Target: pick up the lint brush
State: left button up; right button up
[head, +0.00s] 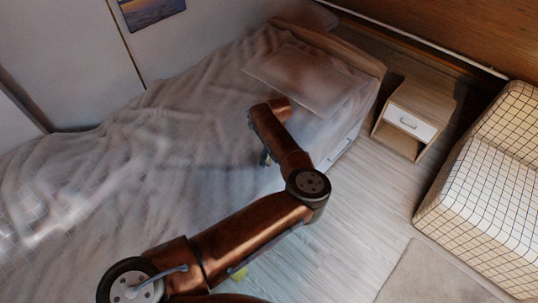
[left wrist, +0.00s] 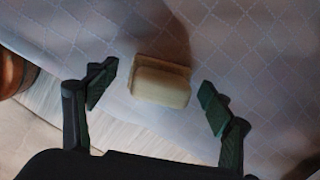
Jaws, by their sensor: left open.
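The lint brush (left wrist: 160,82) appears in the left wrist view as a tan, rounded block with a flat, lighter front face. It rests against the pale quilted bed cover. My left gripper (left wrist: 157,90) is open, with one dark finger on each side of the brush and a gap on both sides. In the head view my left gripper (head: 266,157) is over the near side of the bed, partly hidden by my arm. I cannot make out the brush there. My right gripper is not in view.
The bed (head: 110,175) has a rumpled cover and a pillow (head: 305,78) at its head. A nightstand (head: 412,117) and a checked armchair (head: 490,185) stand to the right. A small yellow-green thing (head: 238,273) shows beside my arm.

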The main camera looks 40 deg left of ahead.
pick_arm(q)
jog(key=shift+f, duration=0.15)
jog(key=shift+w+f, duration=0.1)
jog(key=shift+f, duration=0.05)
jog(key=shift+c, duration=0.9)
jog(key=c, duration=1.2)
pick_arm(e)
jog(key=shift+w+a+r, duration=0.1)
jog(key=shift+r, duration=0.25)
pick_arm(q)
jog(key=shift+r, duration=0.25)
jog(key=shift+c, duration=0.2)
